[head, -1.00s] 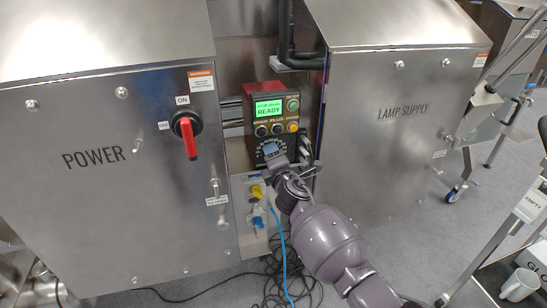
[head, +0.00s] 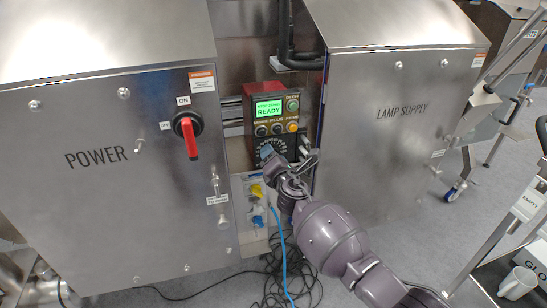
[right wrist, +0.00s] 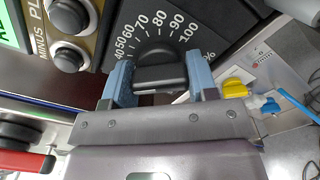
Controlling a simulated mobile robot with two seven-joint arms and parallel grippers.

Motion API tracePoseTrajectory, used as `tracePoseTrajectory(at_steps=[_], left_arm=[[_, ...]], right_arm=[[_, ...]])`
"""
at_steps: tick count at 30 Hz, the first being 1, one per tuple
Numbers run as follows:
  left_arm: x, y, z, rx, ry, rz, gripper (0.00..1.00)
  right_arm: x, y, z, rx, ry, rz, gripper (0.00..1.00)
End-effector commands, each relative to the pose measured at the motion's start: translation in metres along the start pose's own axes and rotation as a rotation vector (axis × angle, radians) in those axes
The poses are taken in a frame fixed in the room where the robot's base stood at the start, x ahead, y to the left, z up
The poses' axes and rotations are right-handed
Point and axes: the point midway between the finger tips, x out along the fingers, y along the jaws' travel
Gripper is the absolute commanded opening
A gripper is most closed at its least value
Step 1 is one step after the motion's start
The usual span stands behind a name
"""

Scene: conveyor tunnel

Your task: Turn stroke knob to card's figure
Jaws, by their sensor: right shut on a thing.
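The black stroke knob (right wrist: 160,68) sits in the middle of a dial (right wrist: 185,38) with white figures from 40 to 100 and a % sign in the right wrist view. My right gripper (right wrist: 160,80) is shut on the knob, one blue fingertip on each side. I cannot read the knob's pointer. In the head view my right gripper (head: 270,153) covers the knob on the control box (head: 262,92), whose green screen (head: 269,108) reads READY below a small STOP line. I cannot make out a card with a stroke figure. My left gripper is not in view.
The POWER cabinet (head: 90,200) with its red switch handle (head: 191,140) stands left, the LAMP SUPPLY cabinet (head: 400,150) right. A cart with a white mug (head: 517,283) is at the right edge.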

Motion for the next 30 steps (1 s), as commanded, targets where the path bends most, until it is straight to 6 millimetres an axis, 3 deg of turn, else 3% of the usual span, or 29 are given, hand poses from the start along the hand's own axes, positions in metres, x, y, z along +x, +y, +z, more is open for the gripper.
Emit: tracePoseTrajectory(at_steps=[6,7,12,23,30], left_arm=[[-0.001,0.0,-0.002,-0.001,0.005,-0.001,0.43],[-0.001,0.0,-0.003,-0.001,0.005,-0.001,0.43],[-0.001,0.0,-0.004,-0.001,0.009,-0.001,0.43],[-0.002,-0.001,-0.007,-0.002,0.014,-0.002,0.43],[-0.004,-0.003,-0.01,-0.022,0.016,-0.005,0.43]], right_arm=[[0.0,0.0,0.002,0.0,-0.003,-0.001,0.29],[0.0,0.0,0.002,0.0,-0.003,-0.001,0.56],[0.0,0.0,0.001,0.001,-0.002,0.0,0.79],[-0.004,0.001,0.002,0.001,-0.002,0.001,0.79],[-0.028,0.005,0.005,-0.001,-0.005,0.004,0.79]])
